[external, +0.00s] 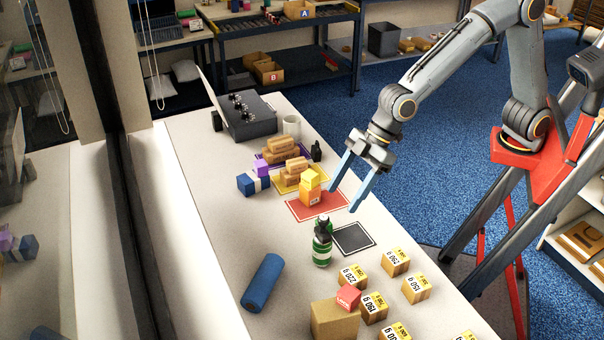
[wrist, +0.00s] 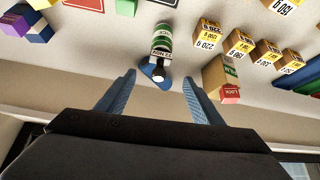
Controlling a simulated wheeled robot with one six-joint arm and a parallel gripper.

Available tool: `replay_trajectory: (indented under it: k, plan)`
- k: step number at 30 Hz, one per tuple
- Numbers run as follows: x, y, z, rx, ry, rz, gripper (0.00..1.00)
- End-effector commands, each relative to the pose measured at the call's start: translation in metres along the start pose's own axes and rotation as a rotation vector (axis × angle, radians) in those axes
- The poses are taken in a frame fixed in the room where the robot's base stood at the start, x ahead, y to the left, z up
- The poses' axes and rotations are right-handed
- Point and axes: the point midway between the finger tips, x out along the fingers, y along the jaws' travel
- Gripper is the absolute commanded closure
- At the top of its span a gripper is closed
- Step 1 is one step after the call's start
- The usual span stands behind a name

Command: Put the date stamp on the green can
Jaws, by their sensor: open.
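The green can (external: 322,253) stands upright on the table beside a dark square mat. It has a pale band and also shows at the top middle of the wrist view (wrist: 163,32). A black-knobbed piece with a white lettered band, which looks like the date stamp (external: 323,226), sits upright on top of the can. It also shows in the wrist view (wrist: 160,54); its lettering is too small to read surely. My gripper (external: 341,200) is open and empty, raised above the table near the red mat, apart from the can and stamp.
The dark mat (external: 353,239) looks bare. Orange and yellow boxes (external: 310,190) stand on the red mat (external: 294,208). Several weight-marked cartons (external: 396,263) and a brown box (external: 334,321) with a red block (external: 348,297) stand nearby. A blue roll (external: 262,283) lies on the window side.

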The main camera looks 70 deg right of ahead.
Motion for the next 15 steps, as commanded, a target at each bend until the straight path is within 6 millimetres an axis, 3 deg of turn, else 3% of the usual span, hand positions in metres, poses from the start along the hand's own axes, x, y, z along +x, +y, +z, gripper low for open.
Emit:
replay_trajectory:
  k: [6,15]
  plan:
    - [-0.018,0.0,0.0,-0.001,0.0,0.0,0.4]
    - [-0.021,0.001,0.001,0.001,-0.001,0.001,0.4]
